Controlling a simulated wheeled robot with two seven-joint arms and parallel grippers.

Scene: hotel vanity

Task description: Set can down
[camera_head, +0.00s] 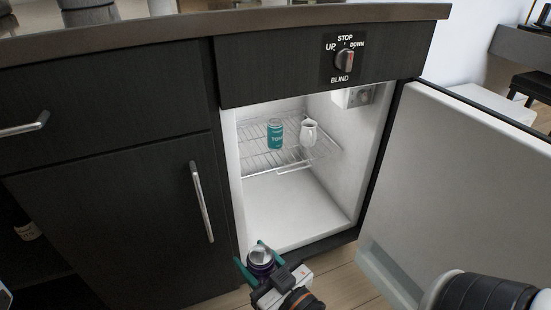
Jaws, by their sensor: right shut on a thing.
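My right gripper (262,265) is at the bottom centre, in front of the open mini fridge. It is shut on a dark purple can (261,258) with a silver top, which stands roughly upright between the teal-tipped fingers. The can's lower part is hidden by the gripper. Behind it, the fridge floor (290,205) is white and bare. A teal can (275,134) and a white pitcher (309,134) stand on the wire shelf (256,157) above. At the lower left edge only a small piece of what may be my left arm shows; its gripper is out of view.
The fridge door (460,190) stands open at the right. Dark cabinets with metal handles (202,201) flank the left side. A knob panel (345,61) sits above the fridge. A bottle (27,230) lies in a dark recess at the left.

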